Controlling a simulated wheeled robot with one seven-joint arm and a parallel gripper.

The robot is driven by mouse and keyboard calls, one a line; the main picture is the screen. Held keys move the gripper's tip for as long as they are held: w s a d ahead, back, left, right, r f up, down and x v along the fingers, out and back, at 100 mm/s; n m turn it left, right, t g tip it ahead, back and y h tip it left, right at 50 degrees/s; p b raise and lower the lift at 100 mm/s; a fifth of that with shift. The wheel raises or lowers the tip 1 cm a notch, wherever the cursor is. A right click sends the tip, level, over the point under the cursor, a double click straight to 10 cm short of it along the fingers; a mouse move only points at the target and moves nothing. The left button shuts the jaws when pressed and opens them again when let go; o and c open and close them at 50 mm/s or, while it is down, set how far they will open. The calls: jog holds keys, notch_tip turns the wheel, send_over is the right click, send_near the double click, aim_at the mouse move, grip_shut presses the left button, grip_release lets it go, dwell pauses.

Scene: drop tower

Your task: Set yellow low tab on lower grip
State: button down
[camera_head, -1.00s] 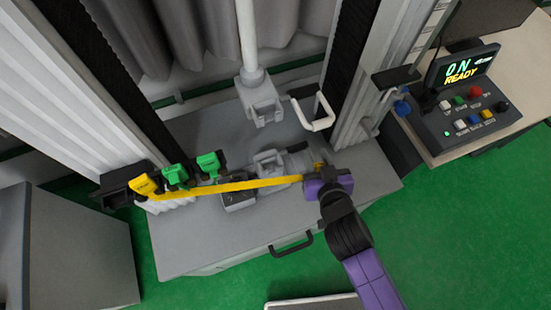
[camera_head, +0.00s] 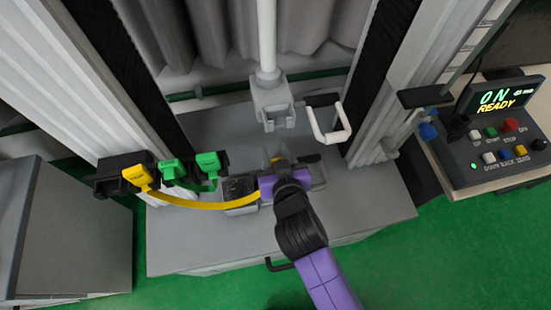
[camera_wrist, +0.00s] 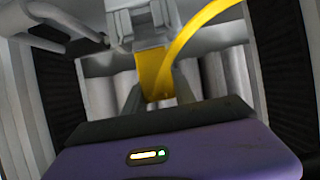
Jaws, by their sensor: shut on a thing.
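In the wrist view the yellow low tab (camera_wrist: 153,76) stands upright between the fingers. A yellow strap (camera_head: 205,203) runs from it, slack and sagging, to a yellow tab (camera_head: 138,177) in the rack at left.
Green tabs (camera_head: 208,164) sit beside the yellow one in the black rack (camera_head: 108,175). A small dark-filled box (camera_head: 239,192) stands just left of my gripper. A white bar handle (camera_head: 330,125) juts out at right. The control box (camera_head: 495,130) reads ON, READY.

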jog(key=shift+f, duration=1.6)
jog(key=shift+f, duration=0.1)
jog(key=c, duration=1)
grip_release()
jog(key=shift+r, duration=0.2)
jog(key=v, duration=1.2)
jog(key=shift+b, duration=0.4)
jog(key=s+d+r+m+h, duration=0.1)
jog(key=s+d+r, duration=0.1)
jog(key=s+d, duration=0.4)
jog(key=s+d+r+m+t+h, duration=0.1)
jog(key=s+d+r, duration=0.2)
jog(key=s+d, duration=0.4)
jog(key=s+d+r+m+t+h, duration=0.1)
jog(key=s+d+r, duration=0.2)
jog(key=s+d, duration=0.3)
jog(key=shift+s+d+r+h, duration=0.1)
jog(key=shift+s+r+h, duration=0.05)
jog(key=shift+s, duration=0.4)
jog(key=shift+s+d+r+h, duration=0.1)
jog(key=shift+s+d+h, duration=0.05)
jog(key=shift+s, duration=0.4)
